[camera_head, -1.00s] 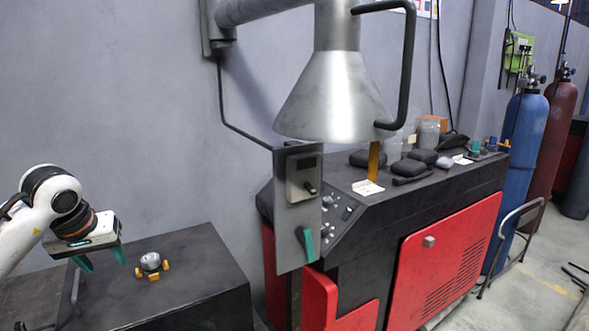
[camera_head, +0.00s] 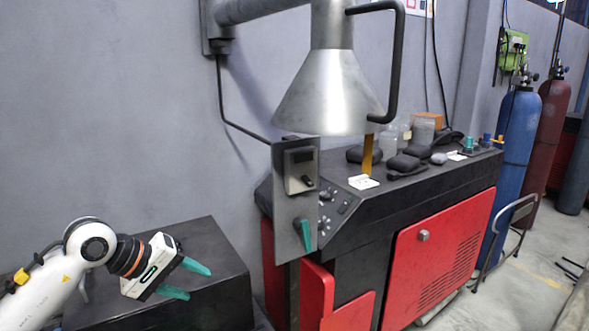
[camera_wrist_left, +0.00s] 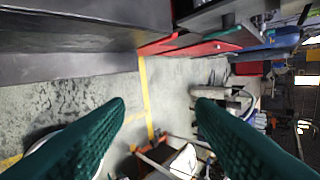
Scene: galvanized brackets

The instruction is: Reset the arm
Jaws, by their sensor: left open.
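My left gripper (camera_head: 186,281) is in the lower left of the head view, in front of the black bench. Its two green fingers are spread apart and point to the right, with nothing between them. In the left wrist view the fingers (camera_wrist_left: 160,125) stand wide apart, with grey floor and distant clutter between and beyond them. The small metal part with orange feet is not visible now; my arm covers that part of the bench. My right gripper is not in view.
A black bench (camera_head: 215,235) stands behind my left arm. A metal fume hood (camera_head: 325,95) hangs over a red and black machine (camera_head: 440,250) with several items on top. Blue (camera_head: 517,150) and dark red (camera_head: 548,135) gas cylinders stand at the right. Floor (camera_head: 530,290) shows at lower right.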

